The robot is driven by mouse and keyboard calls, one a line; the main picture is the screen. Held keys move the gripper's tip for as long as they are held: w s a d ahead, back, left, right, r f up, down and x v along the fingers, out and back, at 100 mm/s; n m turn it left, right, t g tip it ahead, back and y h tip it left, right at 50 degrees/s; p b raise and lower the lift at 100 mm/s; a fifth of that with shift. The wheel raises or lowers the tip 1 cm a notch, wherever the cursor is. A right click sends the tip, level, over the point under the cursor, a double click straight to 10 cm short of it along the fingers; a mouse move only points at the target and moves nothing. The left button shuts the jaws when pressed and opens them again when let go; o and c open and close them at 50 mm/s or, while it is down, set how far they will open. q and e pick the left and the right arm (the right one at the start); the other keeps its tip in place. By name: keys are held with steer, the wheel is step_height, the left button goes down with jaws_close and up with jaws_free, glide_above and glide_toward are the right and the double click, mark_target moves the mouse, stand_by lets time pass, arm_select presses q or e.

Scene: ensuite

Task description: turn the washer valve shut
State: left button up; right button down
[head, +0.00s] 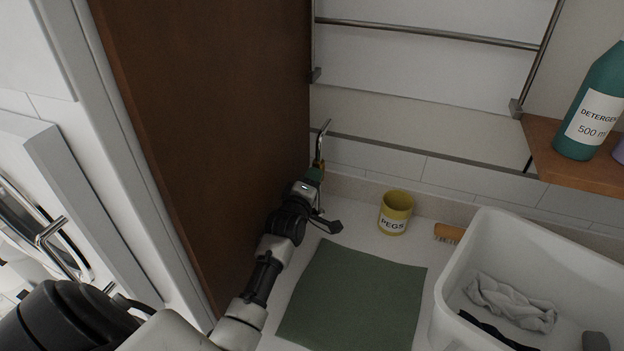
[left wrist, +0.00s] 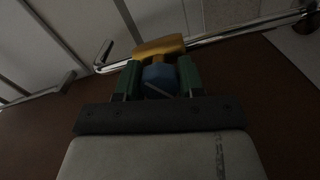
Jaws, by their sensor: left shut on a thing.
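In the head view only a small orange bit of the valve (head: 321,165) shows, at the foot of the bent pipe (head: 321,140) by the brown panel. My left gripper (head: 314,176) reaches up to it. In the left wrist view its green fingers (left wrist: 157,82) stand on both sides of the blue part and are shut on it. My right gripper is not in view.
A tall brown panel (head: 205,120) stands close on the left of my arm. On the counter are a green mat (head: 355,300), a yellow pegs pot (head: 395,212), a brush (head: 448,233) and a white basket (head: 480,235) with cloths. A detergent bottle (head: 592,115) stands on a shelf.

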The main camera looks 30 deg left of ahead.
arm_select(q)
steer(key=m, duration=0.3)
steer(key=shift+m+p, duration=0.3)
steer(key=shift+f+m, duration=0.15)
steer(key=shift+m, duration=1.35)
steer(key=o, duration=0.9)
steer(key=shift+o, duration=0.2)
steer(key=shift+s, duration=0.1)
steer(key=b+v, duration=0.2)
steer(key=v, duration=0.8)
steer(key=shift+s+d, duration=0.2)
steer(key=shift+s, duration=0.1)
